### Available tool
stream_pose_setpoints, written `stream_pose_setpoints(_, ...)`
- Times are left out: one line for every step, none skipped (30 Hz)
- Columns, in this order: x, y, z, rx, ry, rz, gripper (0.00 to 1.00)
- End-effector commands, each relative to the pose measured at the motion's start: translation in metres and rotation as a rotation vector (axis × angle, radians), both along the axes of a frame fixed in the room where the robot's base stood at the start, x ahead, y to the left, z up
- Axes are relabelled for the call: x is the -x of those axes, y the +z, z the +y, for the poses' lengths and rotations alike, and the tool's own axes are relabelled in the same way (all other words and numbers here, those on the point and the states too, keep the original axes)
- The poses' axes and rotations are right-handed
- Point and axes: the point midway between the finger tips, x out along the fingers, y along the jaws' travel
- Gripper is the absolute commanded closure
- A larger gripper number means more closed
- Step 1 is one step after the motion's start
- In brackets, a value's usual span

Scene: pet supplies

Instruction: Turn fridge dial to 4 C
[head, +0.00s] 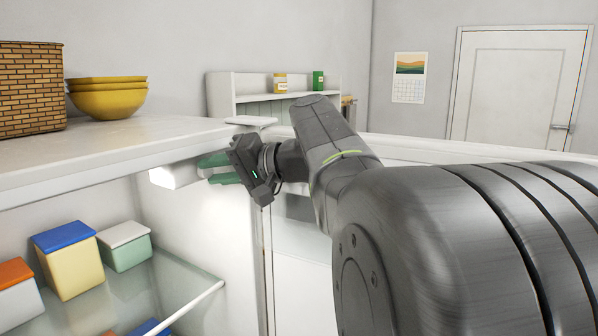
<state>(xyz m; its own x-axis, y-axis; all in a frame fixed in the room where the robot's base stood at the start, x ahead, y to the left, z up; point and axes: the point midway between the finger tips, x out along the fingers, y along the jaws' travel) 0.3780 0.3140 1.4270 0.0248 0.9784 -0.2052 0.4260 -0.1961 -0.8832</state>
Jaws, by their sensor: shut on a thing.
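The open fridge (200,260) stands at the left, with a white control box (176,174) under its top at the right inner wall. My gripper (206,168) reaches in from the right, and its green fingers are shut on the fridge dial at the right end of this box. The dial is almost wholly hidden by the fingers, so its marks and setting cannot be read.
Lidded tubs with blue (67,259), white (124,245) and orange (16,290) lids stand on the fridge's glass shelf (180,283). A woven basket (30,90) and yellow bowls (108,99) stand on top. The open fridge door (300,248) is behind my arm.

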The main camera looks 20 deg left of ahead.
Motion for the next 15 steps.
stream_pose_setpoints(-0.0013,-0.0021,-0.0005,-0.01,-0.002,0.038,0.97)
stream_pose_setpoints(-0.0015,-0.0022,-0.0005,-0.017,-0.002,0.062,0.97)
stream_pose_setpoints(-0.0017,-0.0021,-0.0003,-0.026,-0.002,0.093,0.97)
stream_pose_setpoints(-0.0017,-0.0023,-0.0003,-0.032,-0.002,0.115,0.97)
stream_pose_setpoints(-0.0017,-0.0024,-0.0004,-0.038,-0.002,0.138,0.97)
stream_pose_setpoints(-0.0016,-0.0023,-0.0004,-0.047,-0.002,0.166,0.97)
stream_pose_setpoints(-0.0018,-0.0023,-0.0005,-0.054,-0.002,0.187,0.97)
stream_pose_setpoints(-0.002,-0.0024,-0.0007,-0.059,-0.003,0.206,0.97)
stream_pose_setpoints(-0.002,-0.0024,-0.0007,-0.066,-0.003,0.232,0.97)
stream_pose_setpoints(-0.002,-0.0023,-0.0006,-0.073,-0.002,0.249,0.97)
stream_pose_setpoints(-0.002,-0.0024,-0.0007,-0.077,-0.002,0.266,0.97)
stream_pose_setpoints(-0.0019,-0.0026,-0.0006,-0.082,-0.003,0.287,0.97)
stream_pose_setpoints(-0.0018,-0.0025,-0.0006,-0.086,-0.002,0.302,0.97)
stream_pose_setpoints(-0.0017,-0.0025,-0.0005,-0.091,-0.002,0.316,0.97)
stream_pose_setpoints(-0.0017,-0.0026,-0.0005,-0.095,-0.001,0.332,0.97)
